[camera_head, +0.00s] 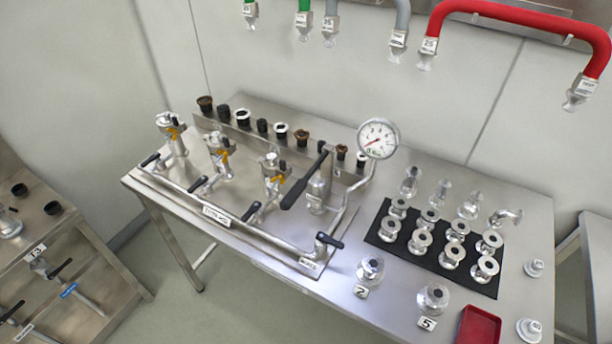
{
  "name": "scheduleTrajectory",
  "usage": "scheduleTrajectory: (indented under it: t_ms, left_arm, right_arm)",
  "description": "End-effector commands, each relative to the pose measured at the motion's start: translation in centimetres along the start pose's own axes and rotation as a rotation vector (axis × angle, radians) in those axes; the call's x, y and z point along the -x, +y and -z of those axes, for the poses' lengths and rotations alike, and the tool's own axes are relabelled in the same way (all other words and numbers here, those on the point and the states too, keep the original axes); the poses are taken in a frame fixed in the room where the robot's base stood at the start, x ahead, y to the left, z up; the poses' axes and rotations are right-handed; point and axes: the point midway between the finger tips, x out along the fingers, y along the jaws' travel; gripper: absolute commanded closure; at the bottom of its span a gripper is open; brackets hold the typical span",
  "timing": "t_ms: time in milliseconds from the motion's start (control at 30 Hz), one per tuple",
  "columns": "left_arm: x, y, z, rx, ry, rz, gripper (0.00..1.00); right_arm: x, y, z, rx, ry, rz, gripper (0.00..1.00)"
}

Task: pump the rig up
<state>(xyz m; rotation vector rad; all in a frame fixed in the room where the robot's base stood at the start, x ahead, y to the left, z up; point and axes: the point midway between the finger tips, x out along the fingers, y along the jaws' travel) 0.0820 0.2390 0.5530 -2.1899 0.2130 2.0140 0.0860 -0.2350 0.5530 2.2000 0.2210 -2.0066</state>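The rig is a steel pipe manifold (235,220) on a metal table. A hand pump (319,187) stands at its right part, with a black-gripped lever (304,182) slanting down to the left. A round pressure gauge (378,138) rises behind the pump; its red needle points to the lower left, and the scale is too small to read. Several black-handled valves sit along the pipe, among them one at the right front (329,241) and one at the far left (150,160). Three upright fittings, one of them in the middle (219,155), carry yellow parts. Neither gripper is in view.
A black mat (385,245) with several steel flanged fittings lies right of the rig. A red tray (479,326) sits at the front edge. Hoses hang on the wall, including a red one (520,18). Another bench (40,225) stands left, across clear floor.

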Motion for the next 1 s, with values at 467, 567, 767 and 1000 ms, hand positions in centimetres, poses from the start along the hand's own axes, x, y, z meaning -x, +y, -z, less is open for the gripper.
scheduleTrajectory:
  t_ms: [467,567,767,1000]
  left_arm:
    - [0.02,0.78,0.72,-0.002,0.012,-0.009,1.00]
    - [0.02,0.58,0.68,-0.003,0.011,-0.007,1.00]
    - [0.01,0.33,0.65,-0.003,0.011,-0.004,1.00]
    - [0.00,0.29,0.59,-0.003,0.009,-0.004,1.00]
  right_arm:
    - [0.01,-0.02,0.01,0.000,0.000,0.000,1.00]
    - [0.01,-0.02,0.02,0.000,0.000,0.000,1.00]
    - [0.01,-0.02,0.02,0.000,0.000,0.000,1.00]
    - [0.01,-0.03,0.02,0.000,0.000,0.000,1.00]
